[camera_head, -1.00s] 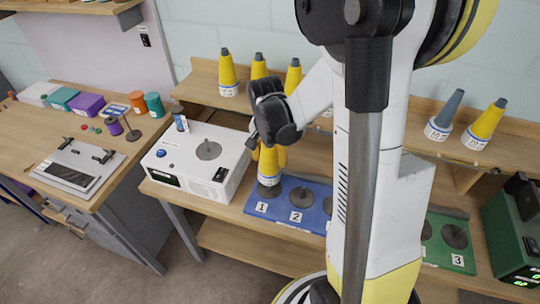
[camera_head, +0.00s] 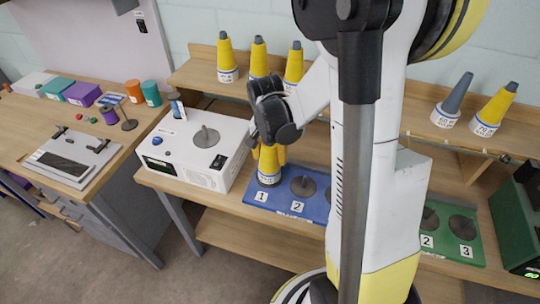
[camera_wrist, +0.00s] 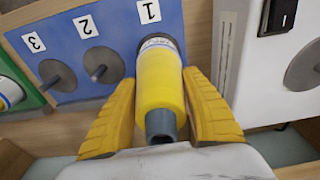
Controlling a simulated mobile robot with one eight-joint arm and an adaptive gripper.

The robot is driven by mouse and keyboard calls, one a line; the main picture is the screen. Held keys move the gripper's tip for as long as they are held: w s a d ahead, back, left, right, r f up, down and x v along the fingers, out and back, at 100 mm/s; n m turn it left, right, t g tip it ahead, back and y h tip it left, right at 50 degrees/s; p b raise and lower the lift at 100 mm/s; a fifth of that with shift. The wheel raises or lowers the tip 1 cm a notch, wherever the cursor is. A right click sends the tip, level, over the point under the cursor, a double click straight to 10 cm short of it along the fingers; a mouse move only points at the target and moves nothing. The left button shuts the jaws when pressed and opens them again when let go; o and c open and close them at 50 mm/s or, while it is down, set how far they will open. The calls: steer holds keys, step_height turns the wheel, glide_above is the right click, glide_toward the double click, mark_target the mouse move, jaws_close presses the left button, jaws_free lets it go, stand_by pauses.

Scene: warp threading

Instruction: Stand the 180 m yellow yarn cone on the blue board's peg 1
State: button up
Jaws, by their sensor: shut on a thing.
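A yellow yarn cone (camera_head: 268,165) with a white and blue label band stands upright at the position marked 1 on the blue board (camera_head: 318,207). My gripper (camera_head: 270,152) is above it, with its fingers around the cone's body. In the wrist view the yellow fingers (camera_wrist: 158,112) lie on both sides of the cone (camera_wrist: 159,80), whose grey tip points toward the camera. The cone covers peg 1, so the peg itself is hidden. The label's writing is not readable. Pegs 2 (camera_head: 303,186) and 3 (camera_wrist: 52,73) are bare.
A white box (camera_head: 190,150) with a round plate and rod stands left of the blue board. A green board (camera_head: 450,238) lies to the right, partly behind my arm. Several other yarn cones (camera_head: 227,60) stand on the shelf behind.

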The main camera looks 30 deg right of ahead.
steer(key=shift+f+b, duration=0.7)
steer(key=shift+f, duration=0.05)
steer(key=o, duration=1.4)
steer(key=shift+c, duration=0.2)
steer(key=r, duration=0.4)
steer(key=a+r, duration=0.1)
steer(key=r, duration=0.3)
steer(key=s+r, duration=0.1)
steer(key=r, duration=0.3)
steer(key=shift+a+r, duration=0.1)
steer(key=shift+a, duration=0.05)
